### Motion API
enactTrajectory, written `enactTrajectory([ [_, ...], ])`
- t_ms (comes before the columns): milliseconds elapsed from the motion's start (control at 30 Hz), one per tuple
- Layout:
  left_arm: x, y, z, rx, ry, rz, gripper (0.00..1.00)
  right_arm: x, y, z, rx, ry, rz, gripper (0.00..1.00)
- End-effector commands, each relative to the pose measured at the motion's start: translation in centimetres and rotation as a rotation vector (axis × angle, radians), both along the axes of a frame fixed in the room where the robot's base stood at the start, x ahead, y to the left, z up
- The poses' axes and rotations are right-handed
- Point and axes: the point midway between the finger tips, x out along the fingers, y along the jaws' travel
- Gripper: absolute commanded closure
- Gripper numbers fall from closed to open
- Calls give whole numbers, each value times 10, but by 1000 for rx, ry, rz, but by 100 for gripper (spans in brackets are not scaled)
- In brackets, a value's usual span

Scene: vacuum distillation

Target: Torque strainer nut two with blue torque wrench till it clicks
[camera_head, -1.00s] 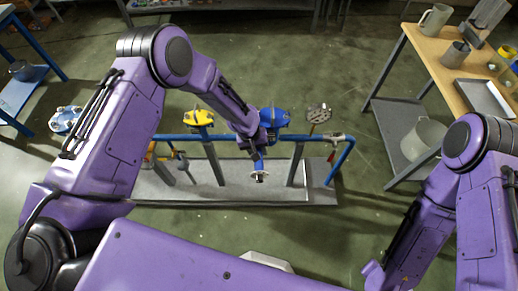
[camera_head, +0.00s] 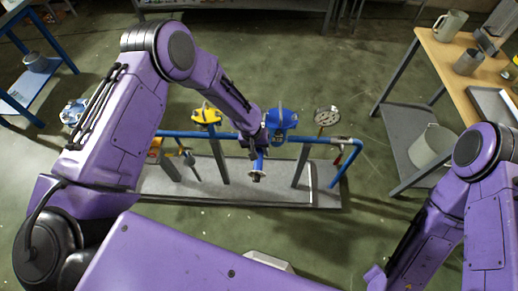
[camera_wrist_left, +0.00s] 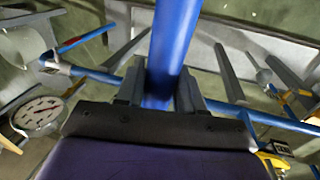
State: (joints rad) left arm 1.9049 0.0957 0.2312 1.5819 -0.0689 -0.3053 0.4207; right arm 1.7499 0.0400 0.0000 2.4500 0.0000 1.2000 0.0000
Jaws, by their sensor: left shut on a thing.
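My left gripper (camera_head: 262,142) is over the blue pipe run (camera_head: 235,137), right of the middle riser. It is shut on a blue bar with a grey round end, which I take for the blue torque wrench (camera_head: 258,166). The bar hangs from the fingers towards the near side of the skid. In the left wrist view the fingers (camera_wrist_left: 160,92) close on both sides of the blue wrench bar (camera_wrist_left: 174,40). The strainer nuts cannot be made out, so I cannot tell whether the wrench touches one. My right gripper is out of view.
A blue fitting (camera_head: 281,120) and a yellow one (camera_head: 206,116) stand on the pipe run. A round gauge (camera_head: 326,116) is to the right. The grey skid base (camera_head: 240,192) lies beneath. A wooden-topped bench (camera_head: 450,75) is at right, a blue one at left.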

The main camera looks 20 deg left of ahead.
Motion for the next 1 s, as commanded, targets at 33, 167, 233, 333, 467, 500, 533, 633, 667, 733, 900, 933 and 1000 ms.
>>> enactTrajectory([
  [33,1,0,1,0,-3,1,100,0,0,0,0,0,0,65],
  [167,1,0,5,0,-3,1,100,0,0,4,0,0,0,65],
  [233,1,0,10,0,-3,1,100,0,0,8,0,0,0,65],
  [333,1,0,17,0,-3,1,100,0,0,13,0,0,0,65],
  [467,1,0,25,0,-3,1,100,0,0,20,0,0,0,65],
  [500,1,0,27,0,-3,1,100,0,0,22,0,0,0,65],
  [533,1,0,29,0,-3,0,100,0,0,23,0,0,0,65],
  [633,1,0,35,0,-3,1,100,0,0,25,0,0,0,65],
  [667,1,0,36,0,-3,1,100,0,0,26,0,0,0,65],
  [733,1,0,41,-1,-3,1,100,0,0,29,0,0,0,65],
  [900,1,0,47,-1,-3,1,100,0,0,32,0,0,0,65],
  [933,2,0,48,-1,-3,1,100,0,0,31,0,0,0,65],
  [1000,2,0,52,-1,-4,1,100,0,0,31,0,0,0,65],
])
